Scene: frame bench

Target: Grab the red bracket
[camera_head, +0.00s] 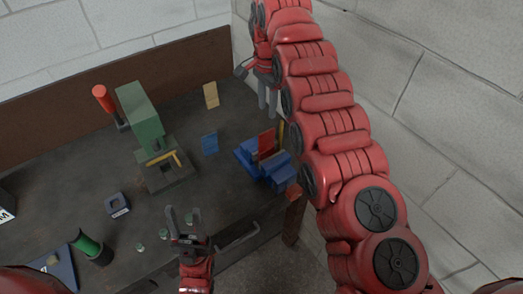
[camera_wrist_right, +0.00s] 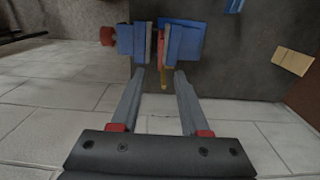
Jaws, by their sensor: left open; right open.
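The red bracket (camera_head: 266,143) stands upright as a flat plate between the blue blocks of a vise (camera_head: 278,178) near the bench's right edge. In the right wrist view only a thin red edge of the bracket (camera_wrist_right: 160,46) shows between the blue jaws (camera_wrist_right: 182,42). My right gripper (camera_head: 267,101) is open and empty, beyond the bracket in the head view. In its wrist view the fingers (camera_wrist_right: 159,78) point toward the vise, with the bracket's edge roughly between them and apart from them. My left gripper (camera_head: 183,213) is open and empty near the bench's front edge.
A yellow piece (camera_wrist_right: 163,78) stands by the bracket. A green press (camera_head: 142,118) with a red-topped lever (camera_head: 104,97) stands to the left. A green spool (camera_head: 90,246) sits front left. Walls rise behind and at right.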

